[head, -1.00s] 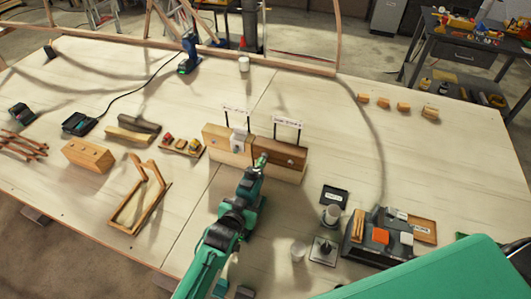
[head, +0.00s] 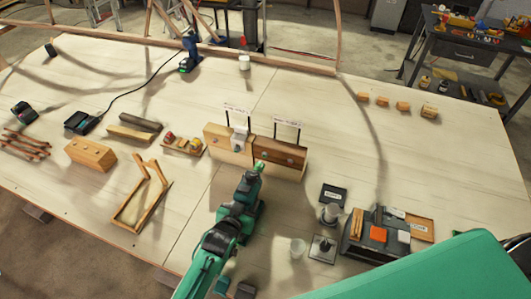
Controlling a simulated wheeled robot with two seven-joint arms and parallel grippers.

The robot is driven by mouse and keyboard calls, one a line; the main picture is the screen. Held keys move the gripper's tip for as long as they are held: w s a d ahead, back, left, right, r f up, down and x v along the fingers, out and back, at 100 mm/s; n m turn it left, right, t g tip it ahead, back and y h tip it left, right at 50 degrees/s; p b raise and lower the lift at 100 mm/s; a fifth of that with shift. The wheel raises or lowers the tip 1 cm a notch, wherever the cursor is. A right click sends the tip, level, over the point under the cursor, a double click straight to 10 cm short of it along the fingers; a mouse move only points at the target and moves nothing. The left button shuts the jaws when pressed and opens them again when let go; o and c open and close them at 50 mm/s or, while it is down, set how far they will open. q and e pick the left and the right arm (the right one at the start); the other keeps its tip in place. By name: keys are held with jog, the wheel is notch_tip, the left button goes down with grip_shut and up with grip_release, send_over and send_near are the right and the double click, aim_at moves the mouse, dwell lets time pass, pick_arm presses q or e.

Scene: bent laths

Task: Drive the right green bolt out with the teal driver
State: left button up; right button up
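A two-tone wooden block stands mid-table, with a pale left half (head: 218,147) and a dark brown right half (head: 272,150). Small round bolt heads show faintly on its front; their green colour is too small to make out. My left arm reaches up from the bottom. Its gripper (head: 240,208) appears shut on the teal driver (head: 249,186), though the fingers are hidden. The driver's bright green tip (head: 260,166) overlaps the dark half's left part in view; whether it touches is unclear. My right arm is a large teal shape at bottom right, its gripper out of view.
Two signs stand above the block, and a grey fitting (head: 238,141) sits on its pale half. A blue drill (head: 188,55) and a white cup (head: 244,62) are behind. A dark organiser (head: 376,232) and cups stand at right. A wooden frame (head: 140,200) lies left.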

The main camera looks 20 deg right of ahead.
aim_at(242, 201)
pick_arm(q)
notch_tip(242, 201, up, 2)
jog(key=shift+w+r+p, duration=0.1)
jog(key=shift+p, duration=0.5)
jog(key=shift+d+r+p, duration=0.1)
jog(key=shift+r+p, duration=0.65)
jog(key=shift+r, duration=0.3)
